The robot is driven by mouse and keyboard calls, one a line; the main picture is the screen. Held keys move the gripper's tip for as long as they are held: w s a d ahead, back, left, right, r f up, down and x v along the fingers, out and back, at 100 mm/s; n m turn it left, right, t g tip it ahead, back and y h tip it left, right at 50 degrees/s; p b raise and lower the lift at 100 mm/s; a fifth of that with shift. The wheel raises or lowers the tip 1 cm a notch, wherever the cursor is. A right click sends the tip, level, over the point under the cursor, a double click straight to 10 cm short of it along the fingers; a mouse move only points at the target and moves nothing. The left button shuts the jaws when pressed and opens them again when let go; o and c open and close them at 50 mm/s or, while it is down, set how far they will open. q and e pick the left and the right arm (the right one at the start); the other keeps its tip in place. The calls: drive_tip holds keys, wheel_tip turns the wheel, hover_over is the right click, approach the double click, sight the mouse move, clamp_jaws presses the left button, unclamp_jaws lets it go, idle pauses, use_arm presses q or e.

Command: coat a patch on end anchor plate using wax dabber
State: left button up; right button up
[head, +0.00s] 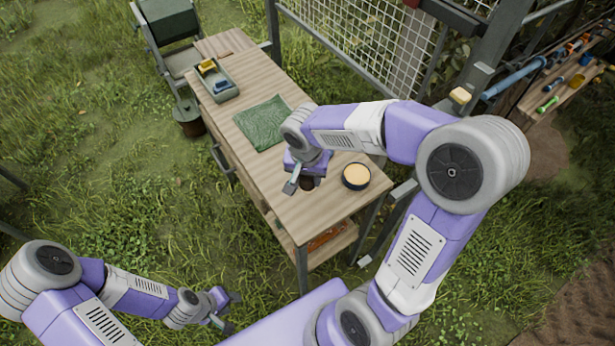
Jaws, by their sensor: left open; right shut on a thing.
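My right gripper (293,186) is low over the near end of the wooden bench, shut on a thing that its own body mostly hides. A small dark shape (308,184) shows beside its fingers; I cannot tell whether it is the wax dabber. A round dark tin with pale yellow wax (356,175) stands on the bench just right of this gripper, apart from it. My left gripper (226,311) is open and empty above the grass, away from the bench. I cannot pick out the end anchor plate with certainty; grey metal posts (489,65) stand at the upper right.
The wooden bench (228,115) bears a green cloth (263,123) and a grey tray (219,89) with yellow and blue items. A pale yellow block (460,96) is near a blue tube (516,77). A mesh panel (380,45) stands behind. A bucket (189,121) is left of the bench.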

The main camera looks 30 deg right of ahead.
drive_tip(key=o, duration=0.5)
drive_tip(key=c, duration=0.3)
drive_tip(key=shift+f, duration=0.1)
